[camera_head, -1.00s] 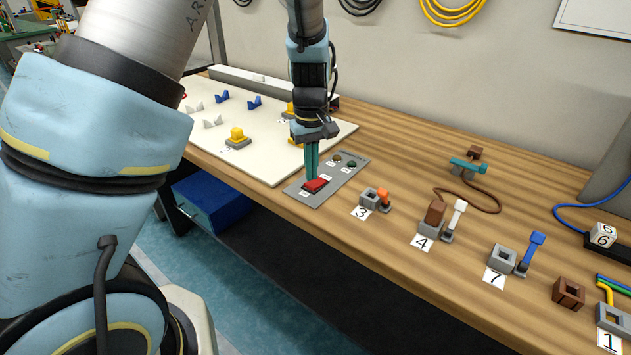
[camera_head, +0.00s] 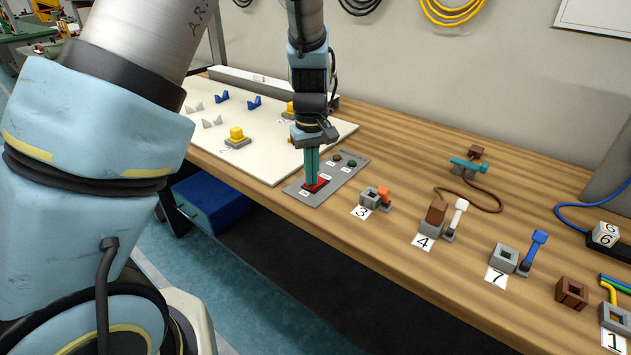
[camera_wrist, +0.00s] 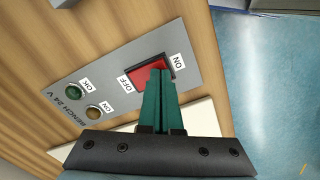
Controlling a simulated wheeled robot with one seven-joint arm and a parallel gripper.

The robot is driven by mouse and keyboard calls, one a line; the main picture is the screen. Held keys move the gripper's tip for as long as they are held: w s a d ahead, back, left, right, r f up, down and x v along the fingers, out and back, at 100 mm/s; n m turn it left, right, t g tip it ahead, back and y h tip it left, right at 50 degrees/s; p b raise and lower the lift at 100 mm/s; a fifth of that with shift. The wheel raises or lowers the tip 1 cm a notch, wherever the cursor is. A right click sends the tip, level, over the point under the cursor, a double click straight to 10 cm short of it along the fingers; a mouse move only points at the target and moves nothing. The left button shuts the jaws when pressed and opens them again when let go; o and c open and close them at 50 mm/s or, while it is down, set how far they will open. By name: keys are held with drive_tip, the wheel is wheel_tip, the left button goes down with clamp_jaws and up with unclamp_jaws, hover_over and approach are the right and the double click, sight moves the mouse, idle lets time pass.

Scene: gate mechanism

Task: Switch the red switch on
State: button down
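The red switch (camera_head: 318,187) is a rocker set in a grey panel (camera_head: 308,198) on the wooden bench. In the wrist view the red switch (camera_wrist: 146,73) lies between an OFF label and an ON label. My gripper (camera_head: 312,183) points down with its teal fingers together and empty. In the wrist view the fingertips of my gripper (camera_wrist: 160,72) overlap the ON-side part of the switch. They appear to touch it, and they hide part of its face. Which side of the rocker is pressed cannot be told.
The panel has a green lamp (camera_wrist: 74,92) and an amber lamp (camera_wrist: 93,112). A white board (camera_head: 262,172) with several coloured parts lies to the left. The bench's front edge is near the panel.

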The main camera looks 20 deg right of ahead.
drive_tip(key=shift+f, duration=0.15)
wheel_tip(320, 180, up, 7)
drive_tip(key=p, duration=0.6)
idle(0.3)
drive_tip(key=shift+a, duration=0.1)
drive_tip(key=s+a+r, duration=0.1)
drive_tip(key=a+r, duration=0.1)
drive_tip(key=a, duration=0.8)
drive_tip(key=s+a+r+t, duration=0.1)
drive_tip(key=a+r, duration=0.2)
drive_tip(key=a, duration=0.7)
drive_tip(key=s+a+r+m, duration=0.1)
drive_tip(key=s+a+r, duration=0.1)
drive_tip(key=a, duration=0.8)
drive_tip(key=shift+r+t, duration=0.3)
